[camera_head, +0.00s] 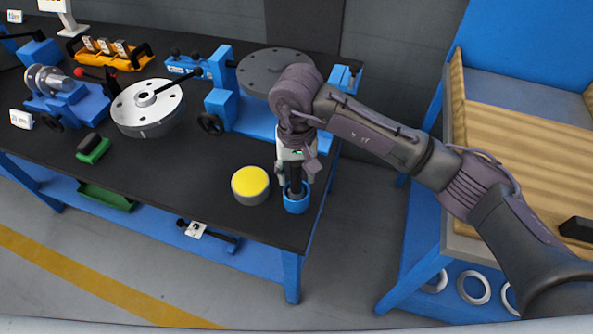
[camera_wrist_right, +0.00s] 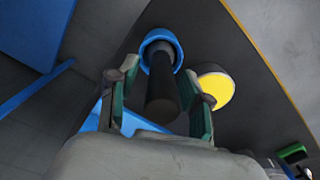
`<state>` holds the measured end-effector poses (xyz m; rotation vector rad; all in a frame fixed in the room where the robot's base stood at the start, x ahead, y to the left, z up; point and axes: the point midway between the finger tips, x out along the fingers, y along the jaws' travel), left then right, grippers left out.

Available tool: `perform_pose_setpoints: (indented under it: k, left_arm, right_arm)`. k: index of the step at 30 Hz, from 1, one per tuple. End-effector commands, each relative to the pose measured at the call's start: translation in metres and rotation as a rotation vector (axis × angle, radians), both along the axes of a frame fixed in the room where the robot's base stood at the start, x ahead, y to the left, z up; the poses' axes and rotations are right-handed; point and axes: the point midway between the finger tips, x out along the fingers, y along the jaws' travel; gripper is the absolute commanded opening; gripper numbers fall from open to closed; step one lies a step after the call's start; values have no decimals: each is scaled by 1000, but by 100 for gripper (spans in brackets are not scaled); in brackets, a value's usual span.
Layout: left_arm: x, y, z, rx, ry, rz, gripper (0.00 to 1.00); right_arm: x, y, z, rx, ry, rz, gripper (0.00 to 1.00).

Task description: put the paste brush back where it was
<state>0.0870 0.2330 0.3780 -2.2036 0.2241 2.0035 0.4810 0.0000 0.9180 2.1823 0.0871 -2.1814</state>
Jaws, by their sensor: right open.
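The paste brush (camera_head: 295,180) stands upright in a small blue cup (camera_head: 296,205) at the front right corner of the dark bench top. Only its black handle shows; its lower end is hidden in the cup. My right gripper (camera_head: 294,174) is open above the cup, pointing down, with its fingers on either side of the handle. The wrist view shows the black handle (camera_wrist_right: 162,92) between the two open fingers, with the blue cup (camera_wrist_right: 150,40) beyond. I cannot tell whether a finger touches the handle. My left gripper is not in view.
A yellow-topped tin (camera_head: 250,180) stands just left of the cup. Blue fixtures with a grey flanged disc (camera_head: 150,115) and a dark disc (camera_head: 262,70) stand farther back. A green-based block (camera_head: 93,150) lies left. A wooden-topped bench (camera_head: 510,125) stands right.

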Motion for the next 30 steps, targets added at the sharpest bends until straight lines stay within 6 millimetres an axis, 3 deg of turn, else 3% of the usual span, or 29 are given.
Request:
perform_pose_setpoints:
  k: [15,21,30]
  left_arm:
    - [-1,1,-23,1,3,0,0]
    - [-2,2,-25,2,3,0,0]
    - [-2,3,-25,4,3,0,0]
  right_arm:
    - [1,0,99,1,-5,0,49]
    - [0,0,118,0,-2,0,49]
    - [0,0,120,0,0,0,49]
